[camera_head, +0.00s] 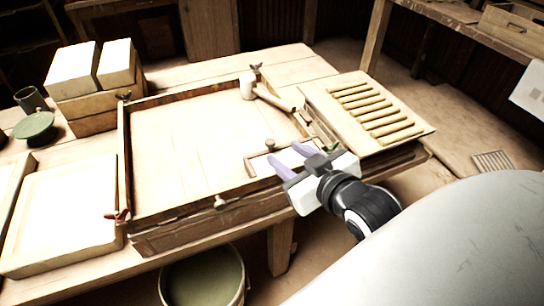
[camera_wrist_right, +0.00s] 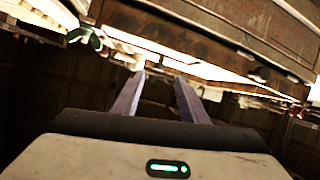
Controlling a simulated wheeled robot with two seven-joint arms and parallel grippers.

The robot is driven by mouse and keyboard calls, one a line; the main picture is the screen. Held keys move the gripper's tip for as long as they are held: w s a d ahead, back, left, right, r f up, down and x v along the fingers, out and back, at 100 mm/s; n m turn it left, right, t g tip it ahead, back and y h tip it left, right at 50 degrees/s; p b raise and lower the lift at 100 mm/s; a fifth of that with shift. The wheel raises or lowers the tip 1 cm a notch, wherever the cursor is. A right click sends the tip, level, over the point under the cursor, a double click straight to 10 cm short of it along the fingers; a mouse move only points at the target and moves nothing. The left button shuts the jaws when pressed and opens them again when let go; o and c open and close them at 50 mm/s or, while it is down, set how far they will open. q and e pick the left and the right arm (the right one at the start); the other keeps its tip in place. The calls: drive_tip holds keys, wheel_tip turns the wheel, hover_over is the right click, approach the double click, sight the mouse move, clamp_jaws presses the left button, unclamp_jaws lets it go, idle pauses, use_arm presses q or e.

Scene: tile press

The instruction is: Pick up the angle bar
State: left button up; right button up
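A thin brown bar with a bent corner, which looks like the angle bar (camera_head: 248,164), lies at the right front of the pale bed of the wooden press frame (camera_head: 170,215). Its right part runs behind my right gripper. My right gripper (camera_head: 293,159) is open, with its two purple fingers pointing left over the frame's right front edge, close to the bar. I cannot tell whether they touch it. In the right wrist view the fingers (camera_wrist_right: 157,92) are apart with nothing gripped between them. The left gripper is not in view.
A mallet (camera_head: 248,86) lies at the frame's back right. A ribbed board (camera_head: 345,112) is to the right. White blocks (camera_head: 72,70) are at the back left, and a pale slab (camera_head: 60,215) is at the left. A bucket (camera_head: 205,280) stands below the front edge.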

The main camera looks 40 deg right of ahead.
sight(270, 141)
drive_tip(key=x, duration=0.4)
drive_tip(key=shift+w, duration=0.2)
drive_tip(key=x, duration=0.4)
drive_tip(key=shift+w+d, duration=0.2)
drive_tip(key=shift+w, duration=0.15)
clamp_jaws()
drive_tip(key=shift+r, duration=0.15)
